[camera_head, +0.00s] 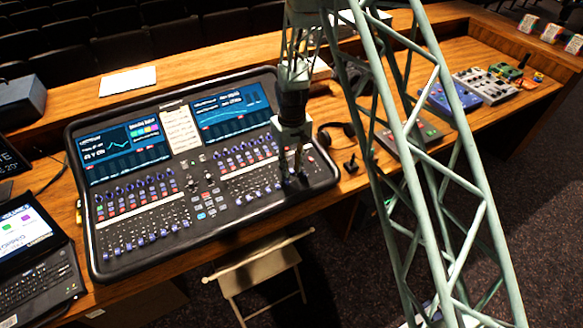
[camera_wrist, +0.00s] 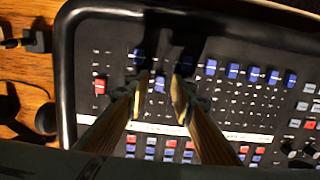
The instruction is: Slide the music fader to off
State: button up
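The mixing desk (camera_head: 204,206) shows in the head view, with my gripper (camera_head: 293,176) over the lower right part of its right fader bank. In the wrist view my gripper (camera_wrist: 161,77) is open, its two fingers apart. A blue fader cap (camera_wrist: 159,84) shows in the gap between the fingertips; I cannot tell whether either finger touches it. This cap sits out of line with the other blue caps, nearer the button rows. Blue caps stand beside it at left (camera_wrist: 137,57) and right (camera_wrist: 184,64), partly shaded. I cannot read any label marking the music fader.
A red fader cap (camera_wrist: 100,86) stands left of the fingers. Several more blue caps (camera_wrist: 254,74) line up to the right. Headphones (camera_head: 338,133) and a small joystick (camera_head: 350,164) lie right of the desk. A laptop (camera_head: 32,250) stands at the left.

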jog(key=shift+c, duration=0.7)
grip_shut()
